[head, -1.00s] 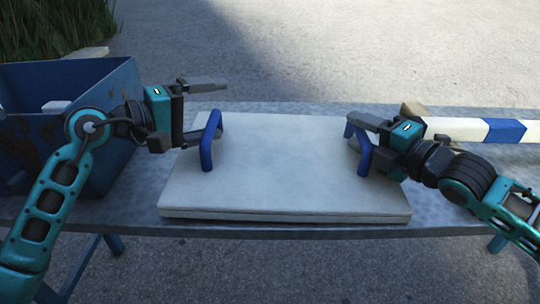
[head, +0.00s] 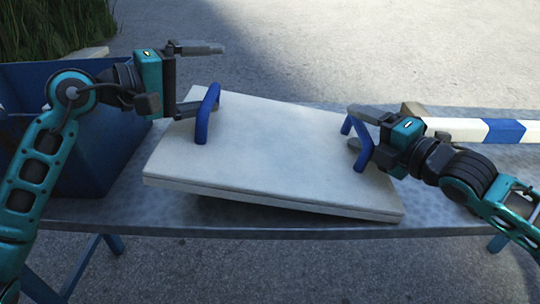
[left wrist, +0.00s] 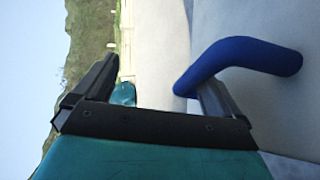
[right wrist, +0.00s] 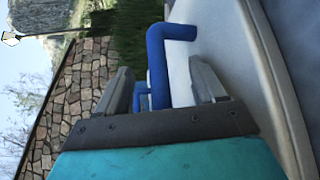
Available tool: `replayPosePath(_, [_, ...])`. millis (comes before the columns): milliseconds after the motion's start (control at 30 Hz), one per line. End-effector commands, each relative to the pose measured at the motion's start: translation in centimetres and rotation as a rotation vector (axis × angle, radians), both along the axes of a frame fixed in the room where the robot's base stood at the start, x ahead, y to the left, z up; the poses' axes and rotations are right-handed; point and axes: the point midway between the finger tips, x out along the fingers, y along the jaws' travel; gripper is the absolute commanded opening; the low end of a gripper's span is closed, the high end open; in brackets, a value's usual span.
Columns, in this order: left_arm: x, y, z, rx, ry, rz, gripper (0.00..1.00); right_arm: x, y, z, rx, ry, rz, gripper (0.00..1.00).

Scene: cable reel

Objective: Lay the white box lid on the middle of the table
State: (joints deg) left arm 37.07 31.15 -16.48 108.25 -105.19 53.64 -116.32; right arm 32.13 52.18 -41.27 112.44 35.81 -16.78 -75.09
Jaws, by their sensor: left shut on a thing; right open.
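The white box lid (head: 265,150) is a flat slab with two blue handles. It is tilted: its left side is raised off the table (head: 190,215), with a shadow beneath, and its right side is lower. My left gripper (head: 197,78) is at the left handle (head: 203,125). One finger passes through that handle and bears on it, while the other finger stands well apart above; the left wrist view shows this handle (left wrist: 240,58) over one finger. My right gripper (head: 362,128) is open around the right handle (head: 362,152), which lies between its fingers in the right wrist view (right wrist: 158,75).
A blue bin (head: 100,165) stands on the table's left end, close to my left arm. A white and blue striped bar (head: 455,128) lies at the back right, with a wooden block (head: 412,108) near its end. A strip of table in front of the lid is clear.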

Motion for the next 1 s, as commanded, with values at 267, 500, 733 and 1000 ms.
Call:
replayPosePath(267, [-0.1, -0.1, 0.3, -0.008, -0.008, -0.002, 0.93, 0.0, -0.2, -1.5, -0.015, 0.033, -0.007, 0.93])
replayPosePath(500, [-0.1, -0.1, 0.4, -0.008, -0.008, -0.004, 0.93, -0.1, -0.3, -1.6, -0.017, 0.033, -0.008, 0.93])
replayPosePath(733, [-0.1, -0.1, 0.4, -0.009, -0.010, -0.001, 0.93, -1.7, -1.6, -1.2, -0.018, 0.029, -0.010, 0.93])
replayPosePath(1000, [0.0, 0.0, 0.4, -0.006, -0.010, 0.001, 0.93, -4.9, -3.8, -0.3, -0.012, 0.018, -0.009, 0.93])
